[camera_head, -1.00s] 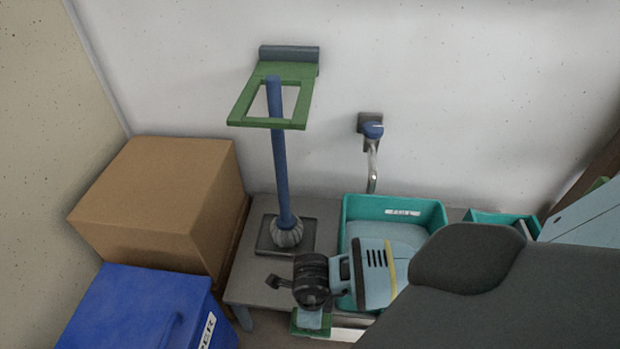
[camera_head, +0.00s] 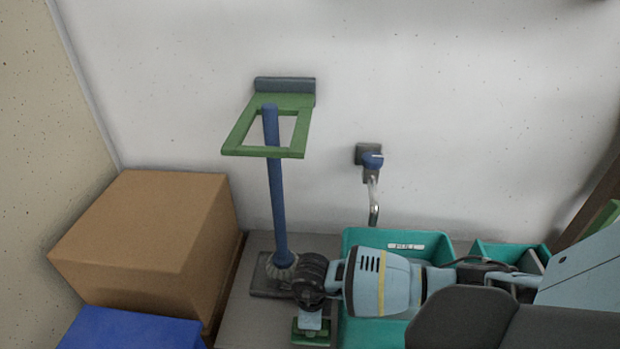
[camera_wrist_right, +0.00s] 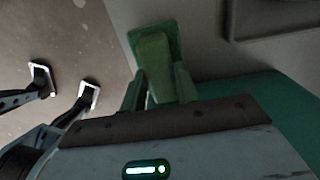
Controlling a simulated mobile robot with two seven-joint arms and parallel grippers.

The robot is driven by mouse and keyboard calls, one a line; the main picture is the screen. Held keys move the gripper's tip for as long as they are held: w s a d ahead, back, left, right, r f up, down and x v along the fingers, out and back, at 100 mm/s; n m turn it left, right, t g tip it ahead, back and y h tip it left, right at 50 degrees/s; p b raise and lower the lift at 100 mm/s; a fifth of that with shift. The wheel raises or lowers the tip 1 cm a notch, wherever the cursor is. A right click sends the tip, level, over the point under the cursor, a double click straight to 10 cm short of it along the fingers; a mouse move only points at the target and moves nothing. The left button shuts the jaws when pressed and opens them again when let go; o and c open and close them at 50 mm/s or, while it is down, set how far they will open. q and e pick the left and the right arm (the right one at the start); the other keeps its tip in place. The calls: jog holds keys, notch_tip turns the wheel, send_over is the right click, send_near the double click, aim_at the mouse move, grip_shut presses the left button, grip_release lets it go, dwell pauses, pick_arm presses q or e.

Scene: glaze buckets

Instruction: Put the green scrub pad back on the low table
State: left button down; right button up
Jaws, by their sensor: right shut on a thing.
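The green scrub pad (camera_head: 298,335) hangs below my right gripper (camera_head: 311,318), which comes in from the right. In the right wrist view the pad's lighter green grip part (camera_wrist_right: 155,62) sits between the fingers of my right gripper (camera_wrist_right: 158,88), and the gripper is shut on it. The pad is over the front part of the grey low table (camera_head: 238,325), in front of the plunger. I cannot tell whether it touches the tabletop. My left gripper does not show in the head view.
Teal tubs (camera_head: 350,240) stand to the right, under my arm. A cardboard box (camera_head: 140,225) and a blue box (camera_head: 130,330) are left. A green wall frame (camera_head: 232,135) surrounds the handle's top.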

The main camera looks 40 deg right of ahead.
jog(key=shift+f, duration=0.65)
jog(key=shift+r, duration=0.1)
jog(key=o, duration=0.9)
jog(key=shift+f, duration=0.2)
jog(key=shift+o, duration=0.2)
